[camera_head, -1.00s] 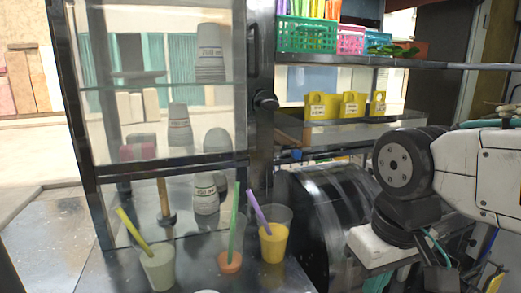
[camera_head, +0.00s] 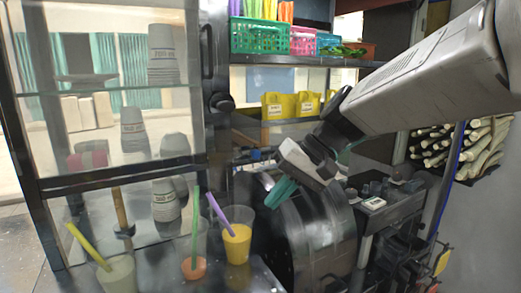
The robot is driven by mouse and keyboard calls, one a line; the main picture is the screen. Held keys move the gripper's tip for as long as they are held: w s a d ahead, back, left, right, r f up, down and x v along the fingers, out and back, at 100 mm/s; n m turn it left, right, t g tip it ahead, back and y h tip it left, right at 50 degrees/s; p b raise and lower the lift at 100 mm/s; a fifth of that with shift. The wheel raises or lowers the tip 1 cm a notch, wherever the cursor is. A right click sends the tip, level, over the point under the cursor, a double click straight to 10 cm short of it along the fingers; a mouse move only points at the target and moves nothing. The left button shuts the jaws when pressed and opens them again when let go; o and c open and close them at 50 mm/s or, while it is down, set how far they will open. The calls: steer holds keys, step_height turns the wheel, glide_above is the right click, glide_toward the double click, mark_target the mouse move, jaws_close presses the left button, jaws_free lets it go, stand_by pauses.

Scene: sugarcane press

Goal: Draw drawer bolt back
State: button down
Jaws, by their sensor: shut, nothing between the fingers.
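My gripper (camera_head: 280,193) shows in the head view, with teal fingers pointing down and left. It is shut and empty, in front of or above the dark rounded metal drum housing (camera_head: 318,235). I cannot tell whether it touches the housing. I cannot make out a drawer or a drawer bolt for certain. My wrist and forearm hide part of the area behind the housing.
Cups with straws, including a yellow drink (camera_head: 237,245), stand on the metal counter left of the housing. A glass-fronted cabinet (camera_head: 110,110) holds stacked cups. Yellow bins (camera_head: 278,106) sit behind. Cane stalks (camera_head: 485,145) are stacked at right.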

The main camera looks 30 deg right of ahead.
steer(key=w+d+r+m+t, duration=0.1)
steer(key=w+d+r+t, duration=0.1)
steer(key=d, duration=0.4)
steer(key=w+d+r+m+t, duration=0.2)
steer(key=w+d+t, duration=0.1)
steer(key=w+d, duration=0.3)
steer(key=w+d+r+m+t+y, duration=0.1)
steer(key=w+d+r+t, duration=0.2)
steer(key=d, duration=0.4)
steer(key=shift+w+d+t, duration=0.3)
steer(key=shift+w+d, duration=0.1)
steer(key=shift+w, duration=0.25)
steer(key=x, duration=1)
steer(key=shift+s+a+f, duration=0.1)
steer(key=shift+w+a+f, duration=0.1)
steer(key=shift+a+f, duration=0.15)
steer(key=shift+a, duration=0.3)
steer(key=shift+w+a+f, duration=0.1)
steer(key=shift+a+f, duration=0.15)
steer(key=shift+a, duration=0.35)
steer(key=shift+w+a+f, duration=0.15)
steer(key=shift+a+f, duration=0.25)
steer(key=shift+a, duration=0.2)
